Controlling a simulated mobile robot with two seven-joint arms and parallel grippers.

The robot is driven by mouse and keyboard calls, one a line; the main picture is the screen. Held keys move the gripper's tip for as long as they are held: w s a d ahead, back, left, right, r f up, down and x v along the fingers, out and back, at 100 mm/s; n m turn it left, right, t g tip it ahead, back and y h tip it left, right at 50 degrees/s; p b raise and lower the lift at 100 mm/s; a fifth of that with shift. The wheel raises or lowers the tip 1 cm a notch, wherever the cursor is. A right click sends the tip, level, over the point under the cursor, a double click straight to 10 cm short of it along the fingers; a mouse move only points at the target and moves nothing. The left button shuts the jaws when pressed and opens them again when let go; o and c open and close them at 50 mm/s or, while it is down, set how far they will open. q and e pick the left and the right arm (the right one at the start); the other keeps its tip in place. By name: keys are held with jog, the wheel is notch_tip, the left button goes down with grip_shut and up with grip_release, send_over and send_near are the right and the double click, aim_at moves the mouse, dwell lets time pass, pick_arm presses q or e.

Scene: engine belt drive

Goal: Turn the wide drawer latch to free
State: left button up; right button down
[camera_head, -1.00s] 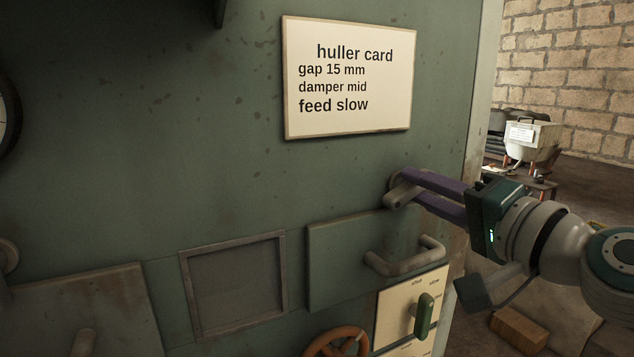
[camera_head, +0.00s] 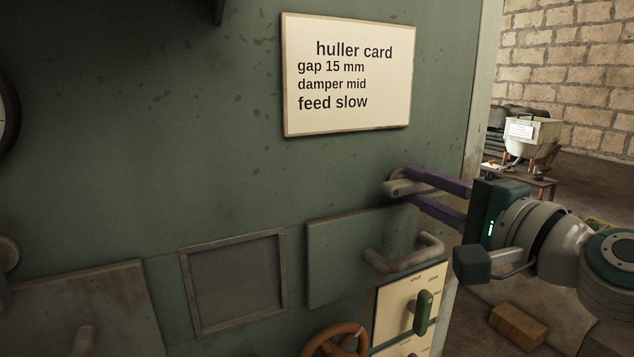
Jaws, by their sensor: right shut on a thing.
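The wide drawer (camera_head: 335,245) has a green front with a grey bar handle (camera_head: 405,256) and sits flush in the green machine panel. Its latch (camera_head: 397,188) is a small grey lever just above the drawer's upper right corner, lying roughly sideways in the picture. My right gripper (camera_head: 411,186) comes in from the right, with its purple fingers above and below the lever, shut on it. The fingers hide part of the lever. My left gripper is not in view.
The huller card (camera_head: 348,75) is fixed above the latch. Below the drawer are a cream plate with a green knob (camera_head: 423,312) and a rusty handwheel (camera_head: 336,341). A framed recess (camera_head: 236,283) lies to the left. A brown block (camera_head: 517,325) is on the floor at right.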

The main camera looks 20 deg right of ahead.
jog(key=c, duration=0.8)
grip_release()
